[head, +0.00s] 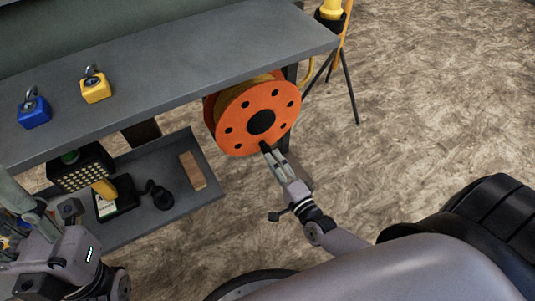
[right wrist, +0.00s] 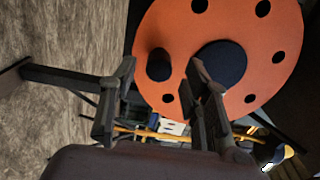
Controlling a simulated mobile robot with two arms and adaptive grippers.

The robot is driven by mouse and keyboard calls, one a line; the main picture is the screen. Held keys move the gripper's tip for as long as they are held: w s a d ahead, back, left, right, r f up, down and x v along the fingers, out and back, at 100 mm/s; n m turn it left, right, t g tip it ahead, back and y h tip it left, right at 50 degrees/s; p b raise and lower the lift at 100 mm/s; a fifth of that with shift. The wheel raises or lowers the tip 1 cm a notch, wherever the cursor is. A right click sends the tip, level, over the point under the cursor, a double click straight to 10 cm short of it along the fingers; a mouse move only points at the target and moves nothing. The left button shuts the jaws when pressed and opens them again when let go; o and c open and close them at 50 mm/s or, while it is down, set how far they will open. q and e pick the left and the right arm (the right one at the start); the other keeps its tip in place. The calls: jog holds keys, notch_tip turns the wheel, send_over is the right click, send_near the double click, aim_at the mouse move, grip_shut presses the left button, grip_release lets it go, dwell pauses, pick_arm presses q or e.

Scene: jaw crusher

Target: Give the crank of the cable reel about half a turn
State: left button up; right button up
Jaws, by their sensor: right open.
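The cable reel (head: 285,104) is an orange disc with round holes and a black hub, mounted under the front edge of the grey bench. Yellow cable shows behind the disc. The crank's dark knob (right wrist: 158,65) stands out from the disc face, off the hub, in the right wrist view. My right gripper (head: 270,155) is at the lower edge of the disc in the head view. Its fingers are open, one on each side of the knob in the wrist view; contact cannot be made out. My left arm shows at lower left, but its fingers do not.
The grey bench top (head: 175,62) holds a blue padlock (head: 34,112) and a yellow padlock (head: 96,88). A lower shelf (head: 211,189) holds a wooden block (head: 192,171) and dark devices. A tripod (head: 345,75) stands behind.

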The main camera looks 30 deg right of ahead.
jog(key=s, duration=0.6)
jog(key=shift+s+d, duration=0.25)
jog(key=shift+s, duration=0.1)
